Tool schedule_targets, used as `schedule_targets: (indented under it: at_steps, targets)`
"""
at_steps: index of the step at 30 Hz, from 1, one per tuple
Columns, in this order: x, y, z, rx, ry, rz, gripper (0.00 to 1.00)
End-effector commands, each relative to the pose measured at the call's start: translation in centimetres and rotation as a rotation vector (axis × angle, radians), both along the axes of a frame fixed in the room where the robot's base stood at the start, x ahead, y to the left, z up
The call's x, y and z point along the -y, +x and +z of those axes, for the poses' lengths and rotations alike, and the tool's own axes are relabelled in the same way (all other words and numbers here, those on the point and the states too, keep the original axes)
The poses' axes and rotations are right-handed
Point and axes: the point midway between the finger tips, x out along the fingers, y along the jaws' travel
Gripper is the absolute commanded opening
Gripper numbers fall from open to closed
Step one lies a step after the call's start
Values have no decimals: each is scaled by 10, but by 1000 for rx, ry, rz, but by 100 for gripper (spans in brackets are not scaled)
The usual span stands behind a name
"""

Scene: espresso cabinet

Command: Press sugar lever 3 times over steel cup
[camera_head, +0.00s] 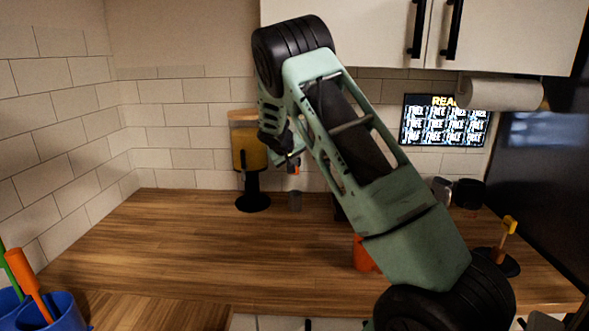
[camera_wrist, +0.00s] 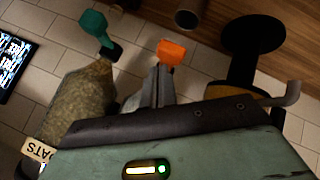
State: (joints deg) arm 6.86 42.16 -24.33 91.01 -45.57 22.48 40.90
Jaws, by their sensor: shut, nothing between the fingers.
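The small grey steel cup (camera_head: 295,201) stands upright on the wooden counter near the back wall; it also shows in the wrist view at the top (camera_wrist: 187,18). My gripper (camera_head: 291,161) is above the cup, near the wall, with its fingers shut and empty. In the wrist view its grey fingers (camera_wrist: 158,82) point toward a small orange piece (camera_wrist: 172,50). I cannot tell whether this piece is the sugar lever or whether the fingers touch it. A sugar label is not readable in either view.
An amber dispenser (camera_head: 250,158) on a black round stand is left of the cup. A speckled container marked OATS (camera_wrist: 82,105) and a teal knob (camera_wrist: 94,24) are close beside the fingers. An orange cup (camera_head: 362,255) is partly behind my arm.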

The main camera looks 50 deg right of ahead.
Motion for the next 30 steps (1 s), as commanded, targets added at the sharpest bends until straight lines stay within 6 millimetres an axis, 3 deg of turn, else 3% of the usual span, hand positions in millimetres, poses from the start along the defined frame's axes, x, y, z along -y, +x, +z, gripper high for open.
schedule_targets:
  at_steps: [16, 30]
  targets:
    - [0, 0, 10, 1, 0, 1, 0]
    - [0, 0, 54, 2, 0, -1, 0]
